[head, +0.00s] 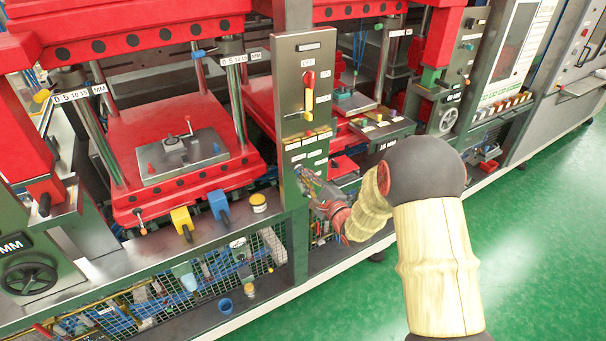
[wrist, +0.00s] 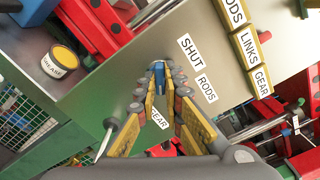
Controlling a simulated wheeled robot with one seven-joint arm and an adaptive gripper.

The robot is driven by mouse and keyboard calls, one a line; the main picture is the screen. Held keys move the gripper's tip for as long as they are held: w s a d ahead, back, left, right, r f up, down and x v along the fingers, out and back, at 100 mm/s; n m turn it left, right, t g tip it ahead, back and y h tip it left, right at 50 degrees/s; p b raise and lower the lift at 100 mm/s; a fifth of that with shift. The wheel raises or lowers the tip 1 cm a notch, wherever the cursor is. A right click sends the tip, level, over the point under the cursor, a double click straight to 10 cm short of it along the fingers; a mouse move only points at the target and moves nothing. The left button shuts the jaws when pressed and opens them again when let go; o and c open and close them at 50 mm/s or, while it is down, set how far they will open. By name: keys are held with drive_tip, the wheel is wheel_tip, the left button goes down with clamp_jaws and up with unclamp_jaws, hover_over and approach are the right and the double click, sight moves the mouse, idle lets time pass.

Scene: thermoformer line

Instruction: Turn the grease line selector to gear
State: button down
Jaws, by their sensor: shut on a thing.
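The grease line selector shows in the wrist view as a small blue knob (wrist: 158,67) on a grey panel (wrist: 115,85). Labels SHUT (wrist: 190,52), RODS (wrist: 206,88) and GEAR (wrist: 159,118) lie around it. My gripper (wrist: 160,78) is shut on the knob, one yellow-padded finger on each side. The fingers hide part of the knob, and I cannot tell which label it points to. In the head view my gripper (head: 307,180) is at the lower part of the upright panel (head: 291,75), and the knob is hidden there.
A yellow-lidded grease tin (head: 258,202) and a blue block (head: 219,205) stand on the ledge to the left. A thin metal lever (wrist: 105,138) is close beside my left finger. Green floor is clear at right.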

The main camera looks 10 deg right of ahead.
drive_tip(key=shift+f+m+p, duration=0.1)
drive_tip(key=shift+m+p, duration=0.35)
drive_tip(key=shift+m, duration=0.55)
drive_tip(key=c, duration=2)
unclamp_jaws()
drive_tip(key=shift+o, duration=0.8)
drive_tip(key=shift+s, duration=0.1)
